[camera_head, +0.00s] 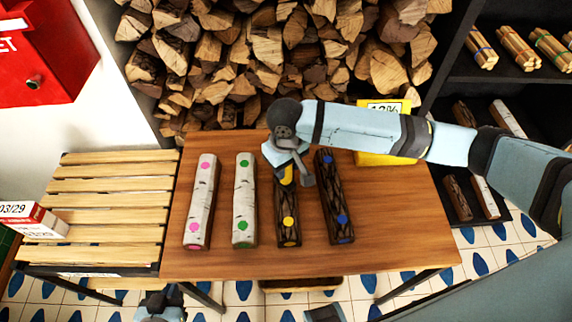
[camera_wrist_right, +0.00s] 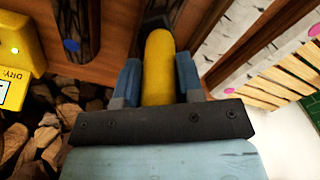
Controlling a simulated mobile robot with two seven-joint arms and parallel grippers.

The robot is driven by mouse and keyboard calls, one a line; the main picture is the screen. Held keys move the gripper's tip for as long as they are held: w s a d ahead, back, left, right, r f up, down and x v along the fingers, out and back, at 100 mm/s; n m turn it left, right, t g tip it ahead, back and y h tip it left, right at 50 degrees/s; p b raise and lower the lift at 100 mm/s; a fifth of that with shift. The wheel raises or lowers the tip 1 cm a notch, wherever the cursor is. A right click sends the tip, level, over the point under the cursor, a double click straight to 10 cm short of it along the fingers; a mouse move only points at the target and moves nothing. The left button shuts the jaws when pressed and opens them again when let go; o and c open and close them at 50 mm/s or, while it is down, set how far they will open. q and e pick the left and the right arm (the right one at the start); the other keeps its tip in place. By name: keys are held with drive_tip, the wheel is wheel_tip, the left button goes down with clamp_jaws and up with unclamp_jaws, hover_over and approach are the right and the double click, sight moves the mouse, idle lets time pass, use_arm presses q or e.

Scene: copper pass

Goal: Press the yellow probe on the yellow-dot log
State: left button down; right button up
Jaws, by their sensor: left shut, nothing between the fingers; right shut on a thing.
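The yellow-dot log (camera_head: 289,215) is dark-barked and lies lengthwise on the wooden table, third from the left. Its yellow dots show at the middle and near end; my right gripper covers its far end. My right gripper (camera_head: 291,172) points down over that far part. It is shut on the yellow probe (camera_wrist_right: 158,70), which shows between the blue fingers in the right wrist view. The probe's tip is close to a dark log, but I cannot tell whether it touches. My left gripper (camera_head: 160,303) is partly visible at the bottom edge, shut and empty, away from the logs.
A blue-dot log (camera_head: 334,200) lies close on the right. Green-dot (camera_head: 244,205) and pink-dot (camera_head: 201,205) birch logs lie on the left. A yellow meter (camera_head: 385,158) with a display stands behind my right forearm. A slatted bench (camera_head: 105,215) adjoins the table; firewood is stacked behind.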

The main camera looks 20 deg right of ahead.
idle(0.7)
drive_tip(key=shift+f, duration=0.55)
drive_tip(key=shift+s+f+p, duration=0.15)
drive_tip(key=shift+p, duration=0.55)
idle(2.6)
wheel_tip(320, 180, up, 3)
drive_tip(key=p, duration=0.3)
drive_tip(key=shift+p, duration=0.4)
wheel_tip(320, 180, up, 2)
drive_tip(key=p, duration=0.3)
drive_tip(key=shift+r, duration=0.25)
drive_tip(key=shift+r+p, duration=0.95)
drive_tip(key=shift+p, duration=0.25)
drive_tip(key=shift+f, duration=0.1)
